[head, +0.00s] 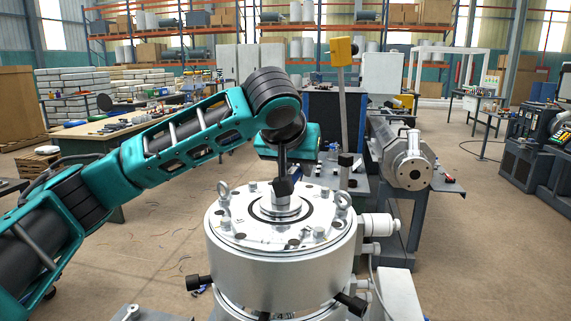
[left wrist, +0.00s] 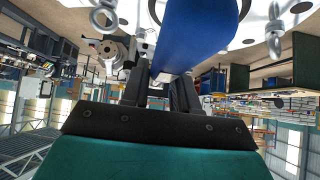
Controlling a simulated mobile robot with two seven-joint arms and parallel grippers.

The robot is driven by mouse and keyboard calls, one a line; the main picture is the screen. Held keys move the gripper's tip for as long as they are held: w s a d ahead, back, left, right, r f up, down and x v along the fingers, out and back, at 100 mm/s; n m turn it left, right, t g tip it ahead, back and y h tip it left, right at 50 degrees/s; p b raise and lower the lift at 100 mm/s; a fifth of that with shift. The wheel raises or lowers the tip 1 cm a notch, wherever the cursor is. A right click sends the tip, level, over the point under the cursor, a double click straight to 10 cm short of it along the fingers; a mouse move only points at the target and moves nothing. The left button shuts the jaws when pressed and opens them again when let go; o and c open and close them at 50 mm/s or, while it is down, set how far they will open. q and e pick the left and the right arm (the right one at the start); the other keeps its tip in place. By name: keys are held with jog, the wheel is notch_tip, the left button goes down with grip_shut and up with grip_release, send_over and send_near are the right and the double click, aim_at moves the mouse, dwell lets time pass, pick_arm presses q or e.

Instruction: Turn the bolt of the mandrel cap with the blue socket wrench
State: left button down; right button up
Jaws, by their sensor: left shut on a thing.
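The mandrel cap (head: 240,225) is the round silver top of the cylinder in the head view, with bolts and eye bolts around it and a raised hub (head: 281,206) in the middle. My left gripper (head: 283,186) points down over that hub. In the left wrist view it is shut on the blue socket wrench (left wrist: 195,35), whose broad blue body runs up the picture toward the pale cap surface. I cannot make out the wrench's blue in the head view, nor whether its socket sits on a bolt. My right gripper is not in view.
Eye bolts stand up at the cap's left (head: 224,190) and right (head: 343,202) edges, near my gripper. A yellow-topped post (head: 342,80) rises behind the cylinder. A grey extruder barrel (head: 408,165) stands to the right. A cluttered workbench (head: 110,130) is at the back left.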

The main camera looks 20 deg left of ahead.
aim_at(295, 180)
pick_arm(q)
jog(key=d+n+g+y, duration=0.1)
jog(key=n+y, duration=0.1)
jog(key=n, duration=0.1)
jog(key=s+d+n+g+y, duration=0.1)
jog(key=n+y, duration=0.1)
jog(key=n, duration=0.1)
jog(key=n+g+y+b, duration=0.1)
jog(key=n+g+y, duration=0.1)
jog(key=n, duration=0.1)
jog(key=shift+s+d+f+n, duration=0.35)
jog(key=shift+d+f+n, duration=0.05)
jog(key=shift+f, duration=1)
dwell(0.5)
jog(key=shift+s+a+m, duration=0.1)
jog(key=shift+s+m, duration=0.05)
jog(key=shift+m, duration=0.15)
jog(key=shift+s+a+m+t+h+b, duration=0.55)
jog(key=shift+m+t+b, duration=0.2)
jog(key=shift+m, duration=0.15)
jog(key=shift+s+a+m+t+h, duration=0.55)
jog(key=shift+s+m+h, duration=0.1)
jog(key=shift+m, duration=0.45)
jog(key=shift+w+d+n, duration=0.2)
jog(key=shift+w+n, duration=0.05)
jog(key=shift+n, duration=0.05)
